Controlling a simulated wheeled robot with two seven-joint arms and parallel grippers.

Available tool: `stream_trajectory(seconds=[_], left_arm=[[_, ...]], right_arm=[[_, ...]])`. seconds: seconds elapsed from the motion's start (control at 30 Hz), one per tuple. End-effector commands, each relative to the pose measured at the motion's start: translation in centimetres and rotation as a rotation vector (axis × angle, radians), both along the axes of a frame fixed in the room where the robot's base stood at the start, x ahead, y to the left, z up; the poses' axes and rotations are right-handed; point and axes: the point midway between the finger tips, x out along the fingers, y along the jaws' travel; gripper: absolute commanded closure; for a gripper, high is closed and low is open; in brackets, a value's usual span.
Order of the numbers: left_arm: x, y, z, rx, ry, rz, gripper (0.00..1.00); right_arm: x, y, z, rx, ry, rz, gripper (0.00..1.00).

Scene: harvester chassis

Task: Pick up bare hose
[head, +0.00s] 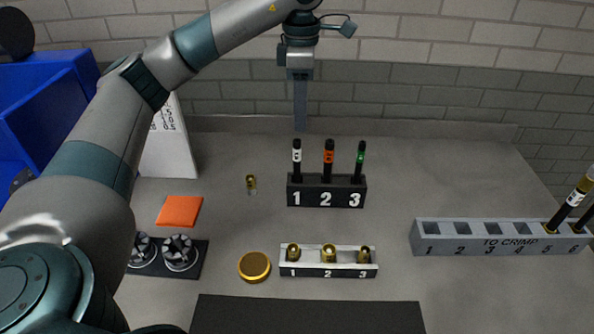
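Three dark hoses stand upright in a black rack (326,199) with slots numbered 1, 2, 3. The hose in slot 1 (297,160) has a white band, the hose in slot 2 (328,160) an orange band, the hose in slot 3 (360,162) a green band. No brass fitting shows on their tops. My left gripper (300,120) points down above and behind slot 1, apart from the hoses as far as I can see. Its fingers overlap edge-on, so their opening is hidden. Nothing shows in it. My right gripper is out of view.
A white rack (328,272) holds three brass fittings; a loose fitting (251,184) and a gold disc (254,267) lie nearby. A grey "TO CRIMP" rack (490,246) at right holds hoses at its right end. Blue bins (45,120) stand left. The table between racks is clear.

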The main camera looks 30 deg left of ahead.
Motion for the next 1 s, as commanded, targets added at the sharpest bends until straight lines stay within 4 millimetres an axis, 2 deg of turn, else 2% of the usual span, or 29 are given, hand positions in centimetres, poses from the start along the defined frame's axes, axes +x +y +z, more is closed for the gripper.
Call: stream_trajectory(seconds=[0.33,0.7,0.83,1.0], left_arm=[[-0.1,0.0,-3.8,-0.001,0.003,-0.001,0.64],[-0.1,0.1,-9.2,0.000,0.004,0.001,0.64],[0.0,0.1,-10.5,0.000,0.001,0.001,0.64],[0.0,0.1,-10.9,0.000,0.000,0.000,0.64]], right_arm=[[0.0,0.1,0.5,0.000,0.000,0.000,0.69],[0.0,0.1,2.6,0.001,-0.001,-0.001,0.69],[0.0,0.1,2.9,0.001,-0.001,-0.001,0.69],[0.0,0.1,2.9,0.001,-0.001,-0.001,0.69]])
